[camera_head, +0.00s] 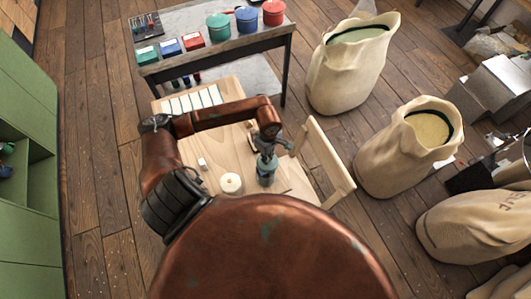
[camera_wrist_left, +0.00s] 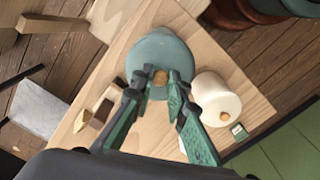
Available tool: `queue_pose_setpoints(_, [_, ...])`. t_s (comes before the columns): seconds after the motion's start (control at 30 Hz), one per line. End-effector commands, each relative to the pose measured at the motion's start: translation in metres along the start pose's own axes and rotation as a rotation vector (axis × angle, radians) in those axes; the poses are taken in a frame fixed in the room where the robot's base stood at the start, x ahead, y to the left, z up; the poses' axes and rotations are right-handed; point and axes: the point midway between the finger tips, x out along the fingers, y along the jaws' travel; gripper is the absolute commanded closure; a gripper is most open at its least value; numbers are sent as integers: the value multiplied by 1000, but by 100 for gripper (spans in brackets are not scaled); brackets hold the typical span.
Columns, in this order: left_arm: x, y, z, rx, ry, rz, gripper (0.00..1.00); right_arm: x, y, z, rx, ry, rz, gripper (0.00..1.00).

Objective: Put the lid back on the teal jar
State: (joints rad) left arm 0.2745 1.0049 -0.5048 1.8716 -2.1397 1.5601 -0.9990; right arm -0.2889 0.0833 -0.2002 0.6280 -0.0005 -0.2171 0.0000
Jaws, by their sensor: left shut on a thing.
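The teal jar (camera_head: 266,176) stands upright on the light wooden table, right of the cream jar (camera_head: 230,183). My left gripper (camera_head: 267,152) is directly above the teal jar, pointing down. In the left wrist view, the left gripper (camera_wrist_left: 161,80) is shut on a small brown wooden knob (camera_wrist_left: 160,76), which lies over the round teal shape of the jar or its lid (camera_wrist_left: 158,50). The fingers hide part of it. I cannot tell whether the lid touches the jar's rim. My right gripper is not in view.
The cream jar with its knob (camera_wrist_left: 217,100) stands close beside the gripper. A small white block (camera_head: 202,162) lies on the table (camera_head: 222,146). A wooden chair back (camera_head: 325,160) is at the right. A dark bench (camera_head: 215,52) with coloured pots is behind; sacks (camera_head: 348,65) stand right.

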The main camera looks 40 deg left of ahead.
Motion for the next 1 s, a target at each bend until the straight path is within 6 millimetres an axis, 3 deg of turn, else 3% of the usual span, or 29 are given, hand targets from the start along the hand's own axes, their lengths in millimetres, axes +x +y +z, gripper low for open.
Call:
queue_pose_setpoints(0.4, [13,-5,-7,-69,-2,0,100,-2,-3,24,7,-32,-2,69])
queue_pose_setpoints(1.0, [64,-5,-7,-66,-1,0,100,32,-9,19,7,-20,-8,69])
